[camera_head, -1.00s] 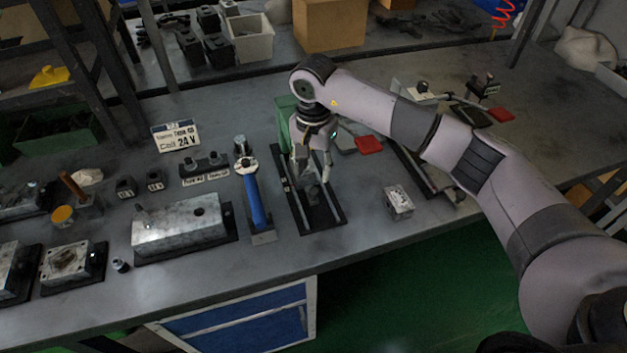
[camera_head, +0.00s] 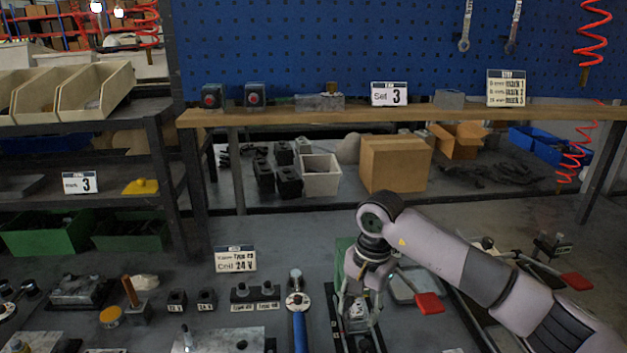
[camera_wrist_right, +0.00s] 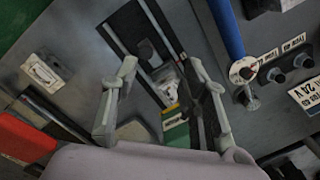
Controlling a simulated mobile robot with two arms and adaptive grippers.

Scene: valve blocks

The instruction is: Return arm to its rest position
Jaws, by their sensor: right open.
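My right arm reaches in from the right in the head view. Its gripper (camera_head: 359,316) hangs over a dark rail fixture with a green block (camera_head: 344,250) at its far end. The fingers are apart. In the right wrist view the open gripper (camera_wrist_right: 163,64) frames part of the dark rail fixture (camera_wrist_right: 128,30), with a small pale metal piece beyond the fingers. No object is clearly gripped. I cannot tell whether the fingers touch the fixture. My left gripper is not in view.
A blue-handled tool (camera_head: 300,334) lies just left of the gripper. A red-handled clamp (camera_head: 428,303) stands close to its right. A "Coil 24 V" sign (camera_head: 236,260) stands behind. A shelf (camera_head: 420,114) and cardboard box (camera_head: 394,164) are farther back. A small metal block (camera_wrist_right: 45,72) sits nearby.

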